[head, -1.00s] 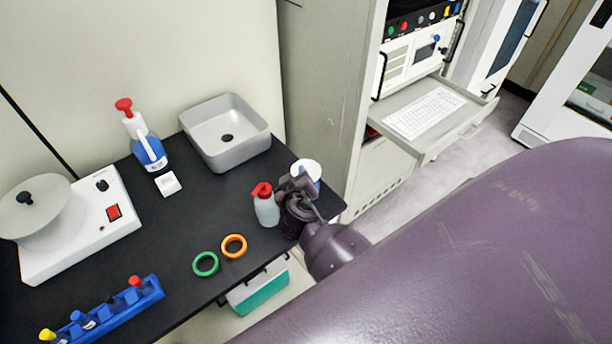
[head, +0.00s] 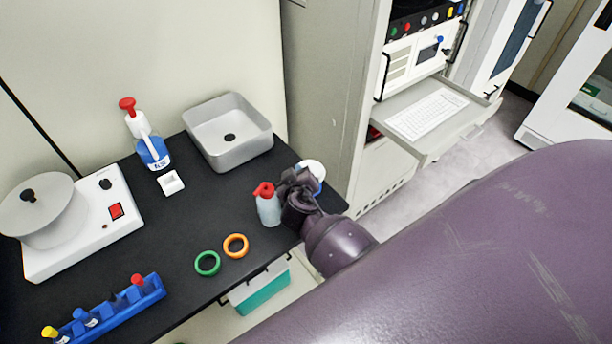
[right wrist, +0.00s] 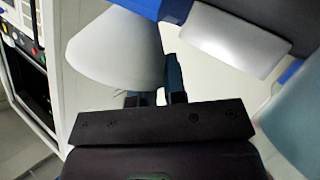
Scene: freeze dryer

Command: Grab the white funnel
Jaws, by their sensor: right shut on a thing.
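The white funnel (head: 314,170) is near the right end of the black table, behind my right gripper (head: 300,182), which partly hides it. In the right wrist view it is a pale cone (right wrist: 112,50) at the upper left. My right gripper's fingers (right wrist: 153,86) are shut on the funnel at its lower right side. A bit of blue shows beside the funnel, and whether it still rests on something cannot be told. My left gripper is not in view.
A red-capped bottle (head: 268,207) stands close left of my right gripper. A grey basin (head: 247,152) is behind it. Orange (head: 236,246) and green (head: 207,263) rings lie in front. A cabinet (head: 335,110) stands just beyond the table's right end.

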